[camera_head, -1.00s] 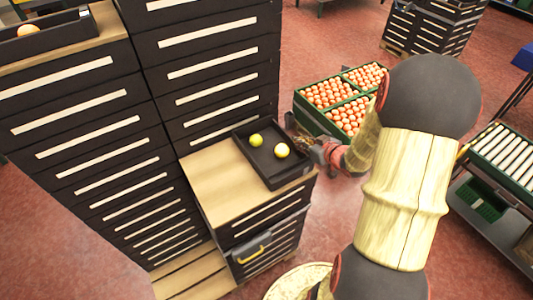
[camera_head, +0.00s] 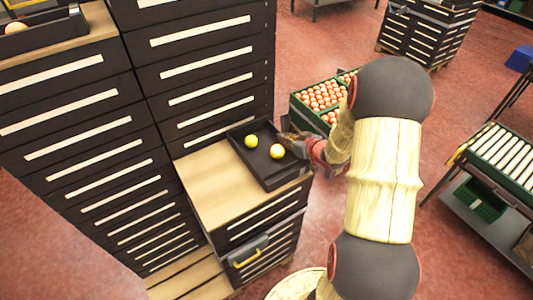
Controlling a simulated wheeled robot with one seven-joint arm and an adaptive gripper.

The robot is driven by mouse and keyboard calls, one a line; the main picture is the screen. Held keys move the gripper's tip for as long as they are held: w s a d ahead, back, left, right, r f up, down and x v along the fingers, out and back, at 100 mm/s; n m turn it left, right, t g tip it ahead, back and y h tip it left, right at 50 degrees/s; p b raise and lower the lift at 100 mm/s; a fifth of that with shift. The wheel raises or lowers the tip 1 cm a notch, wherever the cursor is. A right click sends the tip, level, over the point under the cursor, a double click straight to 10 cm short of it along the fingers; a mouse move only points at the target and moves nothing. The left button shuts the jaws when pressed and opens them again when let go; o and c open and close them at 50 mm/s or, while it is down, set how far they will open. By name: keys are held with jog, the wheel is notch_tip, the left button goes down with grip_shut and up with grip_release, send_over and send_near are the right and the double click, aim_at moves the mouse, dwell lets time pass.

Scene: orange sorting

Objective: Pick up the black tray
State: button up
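The black tray (camera_head: 261,169) sits on the wooden top of a low drawer cabinet (camera_head: 214,185).
Tall dark drawer cabinets (camera_head: 205,65) stand behind and left of the low one. Another dark tray (camera_head: 42,36) with an orange fruit lies at the upper left. A green crate of oranges (camera_head: 300,117) is behind my arm. A roller rack (camera_head: 498,160) stands at the right.

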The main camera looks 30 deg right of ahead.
jog(key=shift+c, duration=0.8)
grip_shut()
jog(key=shift+r, duration=0.1)
